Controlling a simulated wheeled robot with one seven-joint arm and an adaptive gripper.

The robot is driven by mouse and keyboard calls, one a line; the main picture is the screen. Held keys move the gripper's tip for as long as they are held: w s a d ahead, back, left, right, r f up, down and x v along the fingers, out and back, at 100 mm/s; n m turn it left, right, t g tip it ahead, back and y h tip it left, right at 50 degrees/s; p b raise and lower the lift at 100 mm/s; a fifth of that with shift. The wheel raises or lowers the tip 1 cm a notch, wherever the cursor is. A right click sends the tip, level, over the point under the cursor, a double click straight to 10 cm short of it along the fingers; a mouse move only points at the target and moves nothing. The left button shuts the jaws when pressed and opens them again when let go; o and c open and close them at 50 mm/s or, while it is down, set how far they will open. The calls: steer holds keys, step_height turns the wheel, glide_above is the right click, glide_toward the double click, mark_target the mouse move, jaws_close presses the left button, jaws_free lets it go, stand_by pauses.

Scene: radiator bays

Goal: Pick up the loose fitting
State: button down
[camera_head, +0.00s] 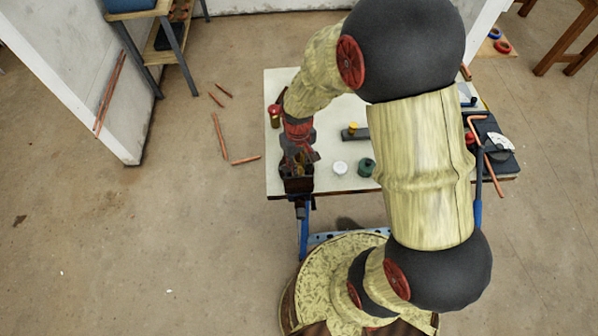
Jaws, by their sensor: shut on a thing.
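My gripper (299,160) is at the left front of the white worktable (325,105), pointing down at a small dark open box (298,184) at the table's front edge. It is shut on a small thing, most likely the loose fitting. The thing is too small and too hidden by the fingers and the box to make out its shape. I cannot tell whether it is still inside the box or above its rim.
A white round piece (340,168), a green round piece (366,166), a yellow-topped grey bar (355,133) and a red-lidded jar (274,116) stand near my gripper. Bent copper pipe (473,129) lies at the table's right. Copper offcuts (220,136) lie on the floor.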

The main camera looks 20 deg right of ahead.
steer(key=shift+r, duration=0.1)
steer(key=shift+r+p, duration=1.1)
steer(key=shift+r, duration=0.3)
steer(key=shift+r+p, duration=1.6)
steer(key=shift+r, duration=0.7)
